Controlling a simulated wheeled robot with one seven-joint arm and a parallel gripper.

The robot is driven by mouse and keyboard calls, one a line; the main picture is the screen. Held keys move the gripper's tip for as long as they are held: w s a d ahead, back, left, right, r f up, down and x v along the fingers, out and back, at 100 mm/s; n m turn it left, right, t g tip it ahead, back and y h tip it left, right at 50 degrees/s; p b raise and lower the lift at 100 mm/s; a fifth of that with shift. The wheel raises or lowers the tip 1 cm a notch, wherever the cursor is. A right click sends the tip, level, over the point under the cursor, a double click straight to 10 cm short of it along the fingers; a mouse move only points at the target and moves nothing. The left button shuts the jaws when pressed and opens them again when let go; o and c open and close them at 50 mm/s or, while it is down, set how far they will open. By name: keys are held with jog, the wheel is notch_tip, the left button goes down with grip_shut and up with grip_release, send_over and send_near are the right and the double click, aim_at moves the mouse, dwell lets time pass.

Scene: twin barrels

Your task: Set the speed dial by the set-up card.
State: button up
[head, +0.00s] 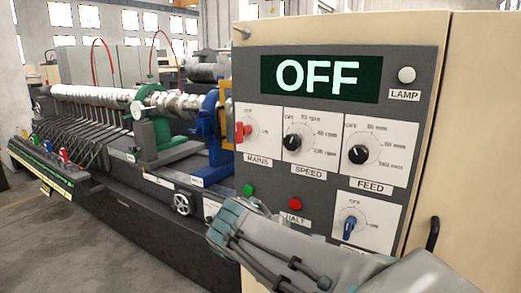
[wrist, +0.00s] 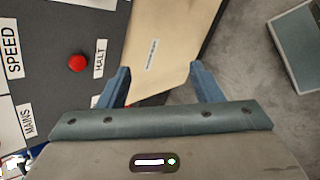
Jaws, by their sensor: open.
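The speed dial (head: 292,142) is a black round knob on a white plate labelled SPEED, with OFF and several rpm marks. Its pointer is too small to read surely. I cannot identify a set-up card in either view.
The dark control panel (head: 340,207) has a display (head: 320,78) reading OFF, a red mains switch (head: 243,131), a feed dial (head: 364,149), a blue-handled switch (head: 350,226) and a red HALT button (head: 295,203). A long lathe-like machine (head: 150,120) stands left. Floor at left is clear.

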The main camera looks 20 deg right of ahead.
jog(key=w+r+n+t+h, duration=0.2)
jog(key=w+r+n+h, duration=0.1)
jog(key=w+r+n, duration=0.25)
jog(key=n+t+h+b, duration=0.2)
jog(key=n+t+h, duration=0.25)
jog(key=n, duration=0.25)
send_near(290, 145)
jog(key=shift+m+y, duration=0.25)
jog(key=shift+y, duration=0.1)
jog(key=x, duration=0.3)
jog(key=p+x, duration=0.1)
jog(key=x, duration=0.7)
jog(key=shift+s+r, duration=0.1)
jog(key=shift+r, duration=0.2)
jog(key=c, duration=1)
